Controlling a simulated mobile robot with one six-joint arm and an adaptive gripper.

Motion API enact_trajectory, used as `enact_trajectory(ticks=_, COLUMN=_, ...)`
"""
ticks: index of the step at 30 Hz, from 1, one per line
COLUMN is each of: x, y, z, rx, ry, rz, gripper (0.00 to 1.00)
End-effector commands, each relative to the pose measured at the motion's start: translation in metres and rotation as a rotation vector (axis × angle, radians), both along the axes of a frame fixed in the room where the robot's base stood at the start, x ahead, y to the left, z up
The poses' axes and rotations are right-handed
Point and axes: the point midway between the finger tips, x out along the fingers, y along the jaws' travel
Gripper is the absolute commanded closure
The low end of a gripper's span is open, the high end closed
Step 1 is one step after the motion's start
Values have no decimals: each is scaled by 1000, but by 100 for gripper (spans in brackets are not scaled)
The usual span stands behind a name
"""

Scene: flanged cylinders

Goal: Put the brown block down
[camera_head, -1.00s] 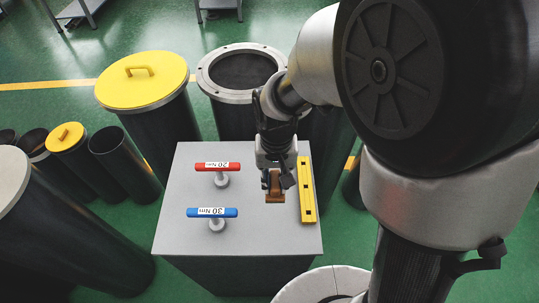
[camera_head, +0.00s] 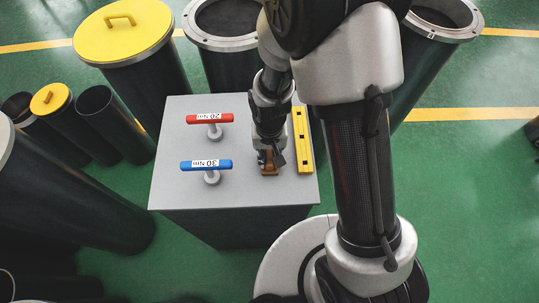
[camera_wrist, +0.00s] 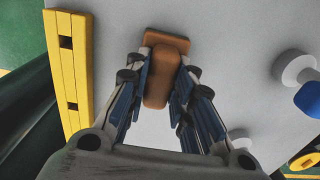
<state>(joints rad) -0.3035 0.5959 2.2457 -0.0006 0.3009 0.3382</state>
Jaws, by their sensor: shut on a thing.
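The brown block (camera_head: 269,171) is between the fingers of my gripper (camera_head: 268,160), at or just above the grey table top (camera_head: 240,193); I cannot tell if it touches. In the wrist view the block (camera_wrist: 162,80) shows a rounded upper part between the blue-padded fingers of my gripper (camera_wrist: 163,88) and a wider flat base beyond. My gripper is shut on the block and points down at the table. Part of the block is hidden by the fingers in the head view.
A yellow bar with square holes (camera_head: 302,140) lies just right of my gripper. The red 20 Nm T-handle (camera_head: 209,119) and blue 30 Nm T-handle (camera_head: 206,165) stand to the left. The table's front strip is clear.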

Motion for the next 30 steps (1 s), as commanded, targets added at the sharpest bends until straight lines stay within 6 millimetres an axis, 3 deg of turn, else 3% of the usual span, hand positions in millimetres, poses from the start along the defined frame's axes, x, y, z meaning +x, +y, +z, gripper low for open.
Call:
enact_trajectory(ticks=8, x=0, y=0, z=-4, rx=0, ry=-1, rz=0, gripper=100)
enact_trajectory(ticks=9, x=0, y=0, z=-3, rx=0, ry=-1, rz=0, gripper=76)
enact_trajectory(ticks=17, x=0, y=0, z=-2, rx=0, ry=0, rz=0, gripper=58)
enact_trajectory(ticks=30, x=0, y=0, z=3, rx=0, ry=0, rz=0, gripper=58)
